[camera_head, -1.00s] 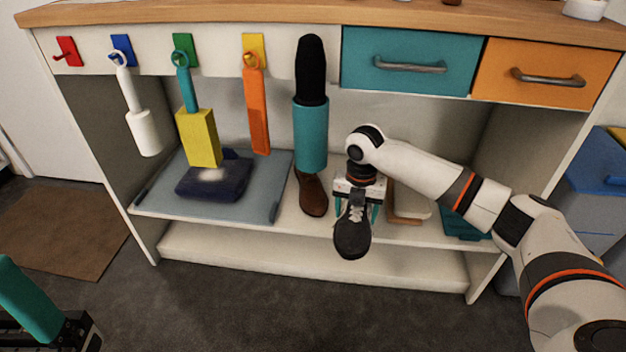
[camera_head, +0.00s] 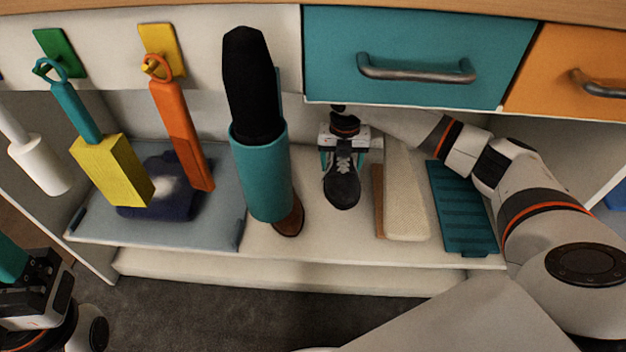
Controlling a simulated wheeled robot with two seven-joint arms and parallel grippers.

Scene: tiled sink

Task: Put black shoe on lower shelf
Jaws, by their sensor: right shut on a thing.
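The black shoe (camera_head: 342,186) with grey laces is in my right gripper (camera_head: 342,160), toe toward the front. The gripper is shut on its heel end from behind. The shoe is over the shelf board (camera_head: 328,238) of the open unit, right of a brown shoe (camera_head: 290,217); whether its sole touches the board I cannot tell. A second, lower board (camera_head: 250,272) shows below as a narrow strip. My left gripper (camera_head: 12,262) is cut off at the left edge, with a teal finger showing; its opening cannot be judged.
A teal cylinder with a black top (camera_head: 262,175) partly hides the brown shoe. A cream block (camera_head: 404,190) and a teal ribbed tray (camera_head: 462,205) lie to the right. Yellow (camera_head: 112,170) and orange (camera_head: 182,135) tools hang at left. A teal drawer (camera_head: 420,50) overhangs my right arm.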

